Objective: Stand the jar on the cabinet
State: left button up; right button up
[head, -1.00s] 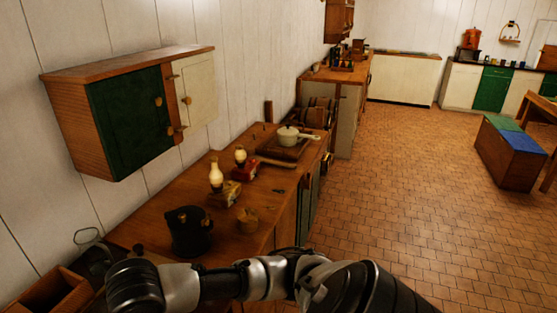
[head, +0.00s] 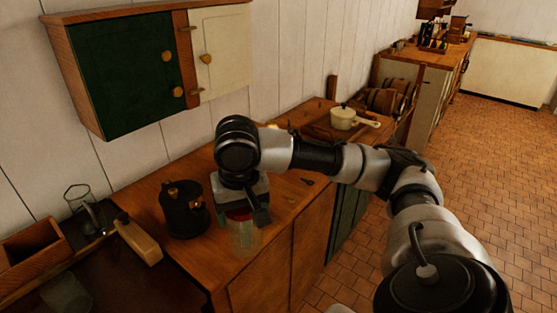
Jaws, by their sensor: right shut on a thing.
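A see-through jar (head: 243,238) with a reddish top is held in my right gripper (head: 240,212), which points down and is shut on it. The jar looks upright, over the near edge of the wooden counter cabinet (head: 271,218). I cannot tell whether its base touches the top. The gripper hides part of the jar's upper end. A wall cabinet (head: 124,77) with a green door and a cream door hangs above at the left. My left gripper is not in view.
A dark pot (head: 183,210) stands just left of the jar. A wooden block (head: 138,241), a glass vessel (head: 79,199) and an open wooden box (head: 32,250) lie further left. A cream saucepan (head: 345,118) is on the counter's far end. Tiled floor is clear at right.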

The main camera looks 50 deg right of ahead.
jog(key=shift+w+d, duration=0.15)
jog(key=shift+w, duration=0.1)
jog(key=w+d+f+p, duration=0.1)
jog(key=w+f, duration=0.9)
jog(key=w, duration=0.1)
jog(key=shift+d+f, duration=0.3)
jog(key=shift+f, duration=0.05)
jog(key=shift+f+p, duration=0.15)
jog(key=shift+p, duration=0.25)
jog(key=o, duration=1.3)
jog(key=shift+o, duration=0.2)
